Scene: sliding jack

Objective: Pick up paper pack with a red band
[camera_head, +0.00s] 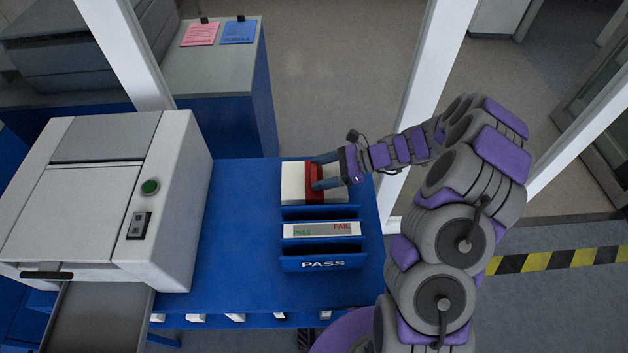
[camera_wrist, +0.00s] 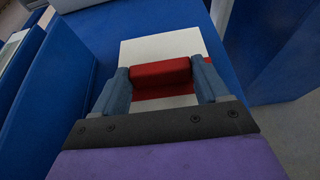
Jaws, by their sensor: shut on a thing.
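The paper pack (camera_head: 293,182) is a white block with a red band (camera_head: 314,182) around its middle. It is at the back of the blue table, just behind the blue holder marked PASS. My gripper (camera_head: 325,172) reaches in from the right and is shut on the pack at the red band. In the wrist view, the gripper's two blue-grey fingers (camera_wrist: 160,88) press on both sides of the red band (camera_wrist: 160,72), with the white pack (camera_wrist: 160,45) beyond. I cannot tell whether the pack is clear of the table.
The blue holder (camera_head: 322,264) with a PASS/FAIL card stands just in front of the pack. A white machine (camera_head: 165,220) with a green button is at the left. Bare blue table (camera_head: 240,230) lies between them. A white post (camera_head: 420,90) rises behind my arm.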

